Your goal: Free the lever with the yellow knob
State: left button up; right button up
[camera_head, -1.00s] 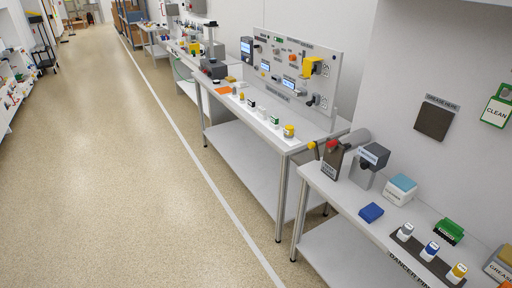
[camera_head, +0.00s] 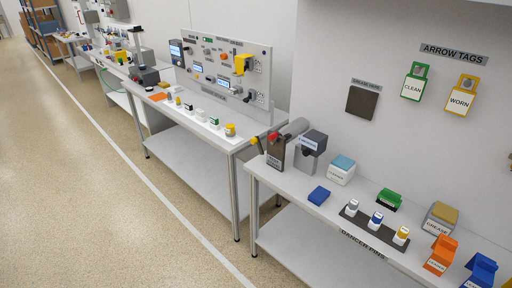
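A lever with a yellow knob (camera_head: 254,141) sticks out to the left of a dark unit (camera_head: 278,153) at the left end of the near bench. A red part sits on top of that unit, and a grey cylinder (camera_head: 295,127) lies behind it. A grey block with a dark head (camera_head: 312,144) stands just to its right. What holds the lever is too small to tell. Neither of my grippers shows in the head view.
The near bench (camera_head: 320,208) also holds a blue block (camera_head: 319,195), a dark strip with three pins (camera_head: 375,223), a green box (camera_head: 389,199) and an orange holder (camera_head: 440,255). A second bench with an upright panel (camera_head: 225,65) stands beyond. The floor (camera_head: 90,200) at left is clear.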

aim_at(255, 140)
jog(key=i+j+z, duration=0.1)
jog(key=i+j, duration=0.2)
jog(key=i, duration=0.15)
jog(key=i+j, duration=0.35)
jog(key=i+j+z, duration=0.15)
jog(key=i, duration=0.95)
